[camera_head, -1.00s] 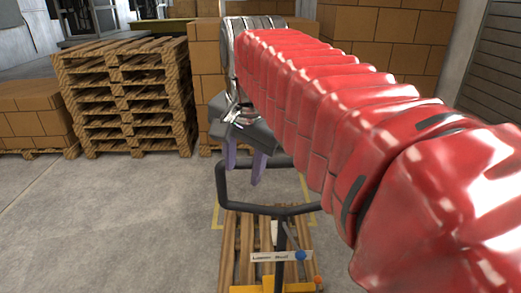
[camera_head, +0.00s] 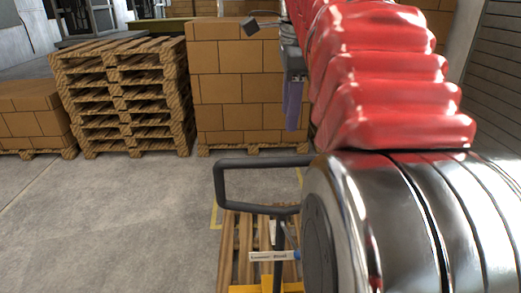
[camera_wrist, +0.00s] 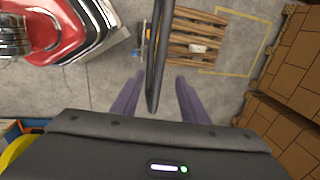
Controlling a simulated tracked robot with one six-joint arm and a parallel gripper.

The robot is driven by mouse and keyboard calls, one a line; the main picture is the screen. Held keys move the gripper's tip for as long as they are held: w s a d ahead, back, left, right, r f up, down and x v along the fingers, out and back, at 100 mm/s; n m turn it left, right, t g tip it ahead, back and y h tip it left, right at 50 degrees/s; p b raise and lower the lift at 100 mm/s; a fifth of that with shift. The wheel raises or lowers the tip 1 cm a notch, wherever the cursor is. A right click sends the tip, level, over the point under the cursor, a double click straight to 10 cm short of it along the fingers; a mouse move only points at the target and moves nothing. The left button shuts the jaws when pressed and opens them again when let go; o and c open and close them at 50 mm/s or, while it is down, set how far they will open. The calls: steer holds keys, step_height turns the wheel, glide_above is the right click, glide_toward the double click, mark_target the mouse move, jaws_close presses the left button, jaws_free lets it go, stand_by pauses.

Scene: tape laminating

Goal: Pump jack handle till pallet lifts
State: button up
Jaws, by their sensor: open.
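The jack handle (camera_head: 222,188) is a dark looped bar in the lower middle of the head view. Its post runs down to the yellow jack (camera_head: 262,289), and my arm covers its right end. The wooden pallet (camera_head: 240,245) lies on the floor behind the jack. My gripper (camera_head: 293,105) is open, its purple fingers pointing down, above the handle in the picture. In the wrist view a dark bar of the handle (camera_wrist: 159,40) runs between the spread fingers of my gripper (camera_wrist: 160,78), with space on both sides. The pallet (camera_wrist: 190,48) shows beyond it.
Stacked cartons (camera_head: 250,85) stand on a pallet at the back. A tall stack of empty pallets (camera_head: 122,100) is left of them, with more cartons (camera_head: 32,115) at the far left. Yellow floor lines (camera_head: 215,213) surround the pallet. The left floor is clear.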

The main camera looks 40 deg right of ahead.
mark_target(285, 159)
steer(key=f, duration=0.4)
steer(key=w+d+f, duration=0.1)
steer(key=f, duration=0.4)
steer(key=w+f, duration=0.1)
steer(key=f, duration=0.3)
steer(key=shift+w+d+f, duration=0.1)
steer(key=shift+d+f, duration=0.15)
steer(key=shift+c, duration=0.6)
jaws_close()
steer(key=shift+d, duration=0.1)
